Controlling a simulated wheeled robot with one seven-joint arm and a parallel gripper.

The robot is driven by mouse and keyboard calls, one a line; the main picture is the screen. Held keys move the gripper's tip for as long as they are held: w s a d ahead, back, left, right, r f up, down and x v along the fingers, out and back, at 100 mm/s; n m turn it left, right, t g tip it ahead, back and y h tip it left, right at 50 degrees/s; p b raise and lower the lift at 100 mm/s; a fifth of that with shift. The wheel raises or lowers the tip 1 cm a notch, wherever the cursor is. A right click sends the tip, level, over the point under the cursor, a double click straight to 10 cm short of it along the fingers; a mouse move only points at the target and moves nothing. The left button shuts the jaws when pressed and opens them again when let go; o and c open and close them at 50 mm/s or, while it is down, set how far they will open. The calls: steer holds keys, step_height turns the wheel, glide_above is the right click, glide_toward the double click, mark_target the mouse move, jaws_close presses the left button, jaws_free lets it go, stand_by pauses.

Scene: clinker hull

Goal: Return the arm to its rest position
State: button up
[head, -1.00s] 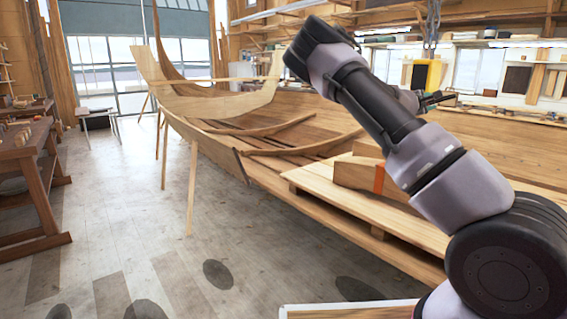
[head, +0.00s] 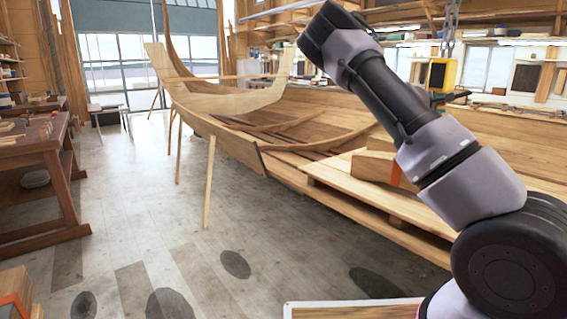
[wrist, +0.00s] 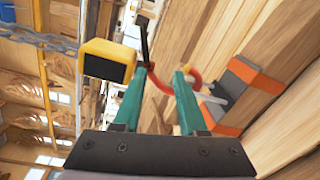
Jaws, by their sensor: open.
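My arm (head: 395,105) rises from the lower right of the head view, bent at a dark elbow near the top. My gripper (wrist: 160,74) shows in the wrist view as two teal fingers standing apart, open, with nothing seen held between them. In the head view the gripper is mostly hidden behind the arm.
The wooden boat hull (head: 240,135) with planks (head: 365,190) on it lies behind and beside my arm. A yellow-and-black box (wrist: 107,62) hangs near the fingers in the wrist view. A workbench (head: 40,165) stands left. The grey floor (head: 150,220) between is clear.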

steer(key=s+a+f+m+g+y, duration=0.3)
steer(key=s+a+f+m+y, duration=0.3)
steer(key=s+f+m+y, duration=0.25)
steer(key=s+a+r+m+y, duration=0.2)
steer(key=s+a+r+y, duration=0.25)
steer(key=s+a, duration=0.35)
steer(key=s+a+r+m+y, duration=0.2)
steer(key=s+a+r+y, duration=0.1)
steer(key=s+a+r, duration=0.45)
steer(key=s+a+r+m, duration=0.1)
steer(key=s+a, duration=0.3)
steer(key=s, duration=0.4)
steer(key=s+a+m, duration=0.1)
steer(key=s+a, duration=0.4)
steer(key=s, duration=0.4)
steer(key=shift+s+r, duration=0.15)
steer(key=shift+r, duration=0.25)
steer(key=shift+d, duration=0.1)
